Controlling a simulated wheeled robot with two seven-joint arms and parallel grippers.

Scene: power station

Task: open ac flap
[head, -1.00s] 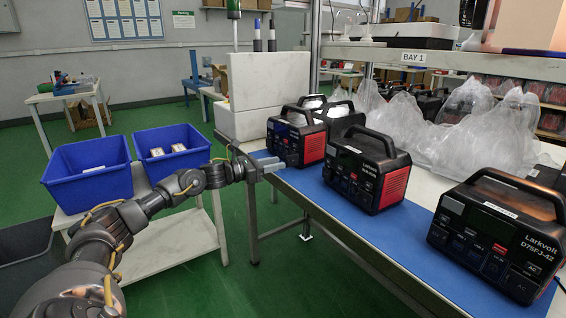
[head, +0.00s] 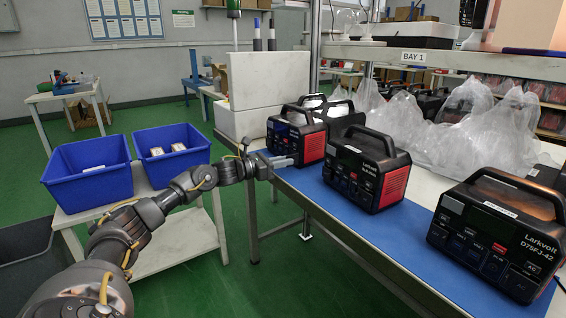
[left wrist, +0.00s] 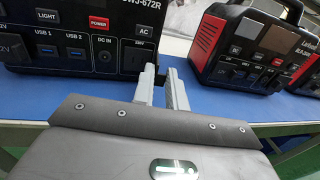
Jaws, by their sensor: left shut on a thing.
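The black power station with red sides (head: 312,142) stands on the blue mat, the farthest along the front row in the head view. Its front panel fills the upper left of the left wrist view, with LIGHT, POWER, USB, DC IN and AC labels. The AC flap (left wrist: 139,57) is a dark piece marked 230V, below the AC button. My left gripper (head: 290,161) is at the lower front of this station. In the left wrist view its two grey fingers (left wrist: 161,76) are close together on a dark piece at the flap's right side. The fingertips partly hide it. My right gripper is out of view.
Two more power stations stand to the right, a middle one (head: 366,172) and a near one (head: 497,235). White boxes (head: 268,90) are behind the far station. Clear plastic bags (head: 410,125) lie behind the row. Blue bins (head: 88,172) sit on a side table at left.

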